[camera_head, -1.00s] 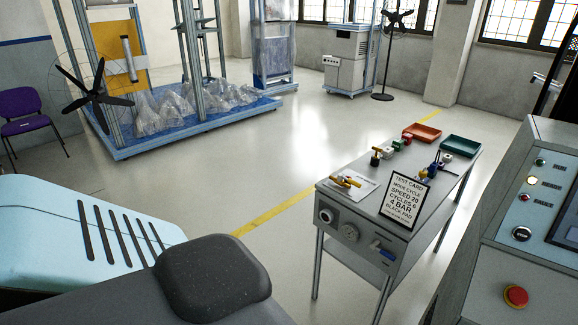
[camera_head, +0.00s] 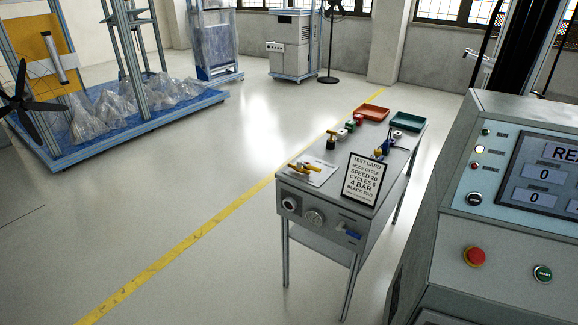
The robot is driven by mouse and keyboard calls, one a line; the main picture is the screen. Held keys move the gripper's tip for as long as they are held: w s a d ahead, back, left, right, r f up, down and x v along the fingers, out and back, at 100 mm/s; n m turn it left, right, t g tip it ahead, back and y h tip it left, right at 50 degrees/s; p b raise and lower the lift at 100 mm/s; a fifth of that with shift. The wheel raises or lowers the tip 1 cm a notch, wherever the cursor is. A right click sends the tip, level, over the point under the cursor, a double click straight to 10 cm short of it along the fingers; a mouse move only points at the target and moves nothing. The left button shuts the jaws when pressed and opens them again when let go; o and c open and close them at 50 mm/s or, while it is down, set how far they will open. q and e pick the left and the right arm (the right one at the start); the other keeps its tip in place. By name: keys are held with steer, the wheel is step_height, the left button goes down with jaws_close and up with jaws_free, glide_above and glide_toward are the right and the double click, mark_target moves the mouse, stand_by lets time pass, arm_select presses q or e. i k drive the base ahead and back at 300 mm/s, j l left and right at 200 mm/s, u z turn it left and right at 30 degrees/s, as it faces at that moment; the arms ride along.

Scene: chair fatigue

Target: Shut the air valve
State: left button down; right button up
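A small valve with a blue lever (camera_head: 353,235) sits on the front panel of the grey workbench (camera_head: 325,228), at the panel's right end. The lever lies roughly sideways along the panel; whether the valve is open or shut is too small to tell. A round gauge (camera_head: 314,217) and a round black-and-white knob (camera_head: 290,203) are to its left on the same panel. Neither of my grippers is in view.
A test card (camera_head: 363,180) stands on the bench, with yellow-handled tools (camera_head: 304,168), a red tray (camera_head: 373,112) and a green tray (camera_head: 407,121). A control console (camera_head: 500,220) with a red button (camera_head: 474,256) stands right. The floor left of the bench is clear.

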mark_target(310, 167)
steer(key=i+j+z, duration=0.1)
steer(key=j, duration=0.35)
steer(key=i+j, duration=0.25)
steer(key=j, duration=0.2)
steer(key=i+j+z, duration=0.15)
steer(key=j, duration=0.25)
steer(key=i+j+z, duration=0.1)
steer(key=j, duration=0.4)
steer(key=i+j, duration=0.2)
steer(key=j, duration=0.25)
steer(key=i+j+z, duration=0.15)
steer(key=j, duration=0.3)
steer(key=i+j+z, duration=0.1)
steer(key=j, duration=0.4)
